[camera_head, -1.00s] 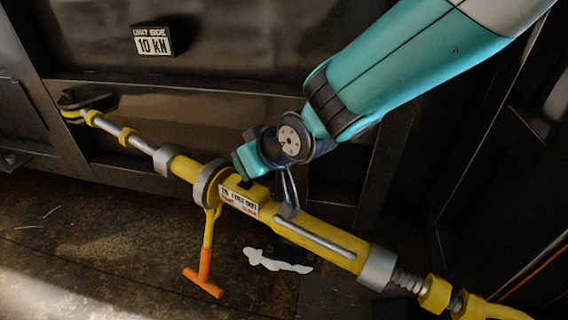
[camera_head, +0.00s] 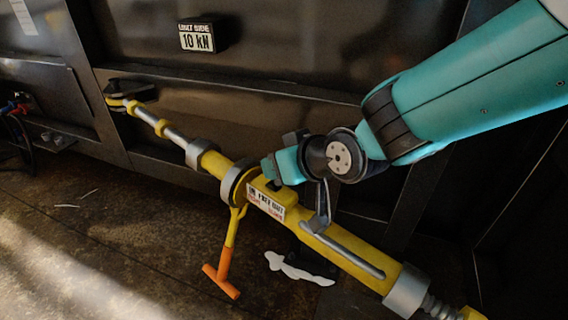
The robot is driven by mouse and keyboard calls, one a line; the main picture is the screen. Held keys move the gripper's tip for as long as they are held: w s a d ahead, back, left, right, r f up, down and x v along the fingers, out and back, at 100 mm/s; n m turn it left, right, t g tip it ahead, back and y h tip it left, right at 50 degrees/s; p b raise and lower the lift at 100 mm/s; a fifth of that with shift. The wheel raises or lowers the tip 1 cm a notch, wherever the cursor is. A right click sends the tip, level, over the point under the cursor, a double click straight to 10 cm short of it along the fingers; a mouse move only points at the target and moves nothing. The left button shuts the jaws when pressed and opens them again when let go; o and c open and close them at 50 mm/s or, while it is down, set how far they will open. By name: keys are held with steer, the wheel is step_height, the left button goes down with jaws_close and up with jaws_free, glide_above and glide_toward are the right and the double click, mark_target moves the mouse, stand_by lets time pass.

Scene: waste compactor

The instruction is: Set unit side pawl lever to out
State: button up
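The unit side turnbuckle has a thick yellow barrel (camera_head: 345,240) that runs diagonally through the middle of the view. A white label (camera_head: 265,203) with dark and red lettering sits on it. A long grey bar (camera_head: 345,250) lies along the barrel's upper face. An upright dark grey piece (camera_head: 320,208) stands at the bar's upper end, close below my wrist. I cannot clearly tell which part is the pawl lever. My gripper (camera_head: 283,167) is just above the barrel near the label. Its fingertips are hidden or too dark to judge, as is any contact.
An orange T-handle (camera_head: 221,281) on a yellow stem hangs below the barrel's collar. A "10 kN" unit side sign (camera_head: 197,40) is on the dark wall behind. A white splash-like shape (camera_head: 295,270) lies below the barrel. The floor at lower left is open.

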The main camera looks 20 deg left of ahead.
steer(key=p+v, duration=0.3)
steer(key=v, duration=1.4)
steer(key=shift+d+r, duration=0.15)
